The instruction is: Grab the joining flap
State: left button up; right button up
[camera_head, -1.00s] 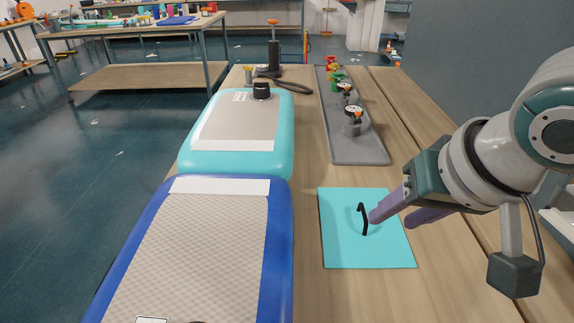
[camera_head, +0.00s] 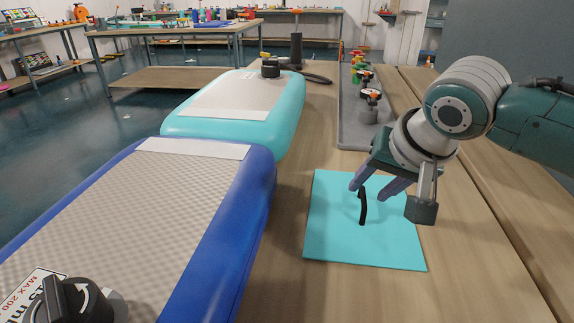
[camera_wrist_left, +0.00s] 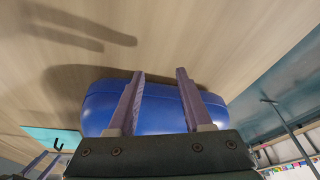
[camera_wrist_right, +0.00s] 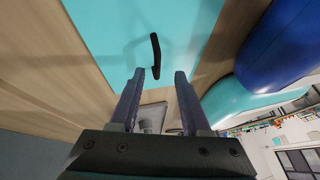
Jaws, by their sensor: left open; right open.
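A flat turquoise sheet (camera_head: 330,235) with an upright black handle (camera_head: 363,208) lies on the wooden table; I take it for the joining flap. My right gripper (camera_head: 368,193) is open above the sheet, its purple fingers near the handle's top. In the right wrist view the handle (camera_wrist_right: 155,55) shows just beyond the open, empty fingertips (camera_wrist_right: 159,74); contact is not visible. My left gripper (camera_wrist_left: 160,73) is open and empty, facing the blue track's end (camera_wrist_left: 160,108); the head view does not show it. The sheet (camera_wrist_left: 50,134) also shows in the left wrist view.
The blue inflatable track (camera_head: 225,230) and the turquoise track (camera_head: 285,115) lie end to end left of the sheet. A black pressure-type knob (camera_head: 75,300) sits on the blue track. A grey tray (camera_head: 350,125) with several valve-like parts stands behind the sheet. Bare table surrounds the sheet.

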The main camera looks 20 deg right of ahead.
aim_at(364, 196)
jog(key=b+x, duration=0.1)
jog(key=x, duration=0.2)
jog(key=shift+w+d+f, duration=0.15)
jog(key=shift+d+f, duration=0.05)
jog(key=shift+f, duration=0.1)
grip_shut()
dwell(0.4)
